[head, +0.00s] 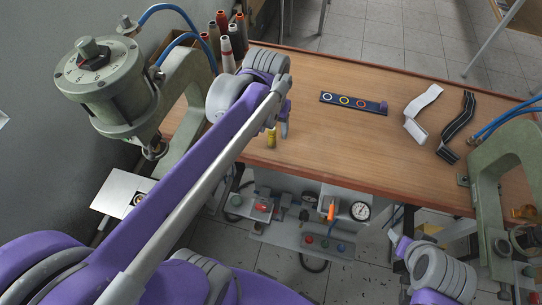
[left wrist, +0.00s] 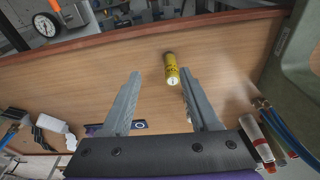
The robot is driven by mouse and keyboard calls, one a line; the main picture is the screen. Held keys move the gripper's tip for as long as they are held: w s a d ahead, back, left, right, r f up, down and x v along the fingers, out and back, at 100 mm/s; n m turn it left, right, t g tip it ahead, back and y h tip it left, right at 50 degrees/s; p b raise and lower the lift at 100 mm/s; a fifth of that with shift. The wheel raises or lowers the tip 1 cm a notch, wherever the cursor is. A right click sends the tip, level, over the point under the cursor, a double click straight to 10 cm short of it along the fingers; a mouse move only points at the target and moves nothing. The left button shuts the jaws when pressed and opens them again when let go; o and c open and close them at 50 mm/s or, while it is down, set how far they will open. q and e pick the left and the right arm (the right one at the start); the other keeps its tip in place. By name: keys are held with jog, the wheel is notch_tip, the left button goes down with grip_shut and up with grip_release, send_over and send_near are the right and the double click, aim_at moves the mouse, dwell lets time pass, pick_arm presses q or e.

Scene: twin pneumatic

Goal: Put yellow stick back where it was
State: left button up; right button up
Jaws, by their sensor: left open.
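The yellow stick (head: 271,138) looks upright on the wooden table near its front edge. It also shows in the left wrist view (left wrist: 171,66), beside the tip of the finger on the right. My left gripper (head: 284,128) is close to it, with its fingers (left wrist: 160,73) spread apart and nothing held between them. A dark blue strip (head: 334,97) with coloured rings lies farther right on the table. It is partly hidden in the left wrist view (left wrist: 140,125). My right gripper (head: 399,243) is low at the right, away from the stick; its jaws are unclear.
Several thread cones (head: 225,45) stand at the back left beside a green press (head: 108,88). Another green press (head: 493,180) stands at the right end. A white strap (head: 415,115) and a black strap (head: 457,125) lie right of the strip. The table's middle (head: 330,145) is clear.

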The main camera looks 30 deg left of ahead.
pick_arm(q)
jog(key=s+d+f+m+t, duration=0.1)
jog(key=s+d+f+t, duration=0.3)
jog(key=s, duration=0.5)
jog(key=shift+d+f+m, duration=0.2)
jog(key=shift+f+m, duration=0.2)
jog(key=shift+f, duration=0.55)
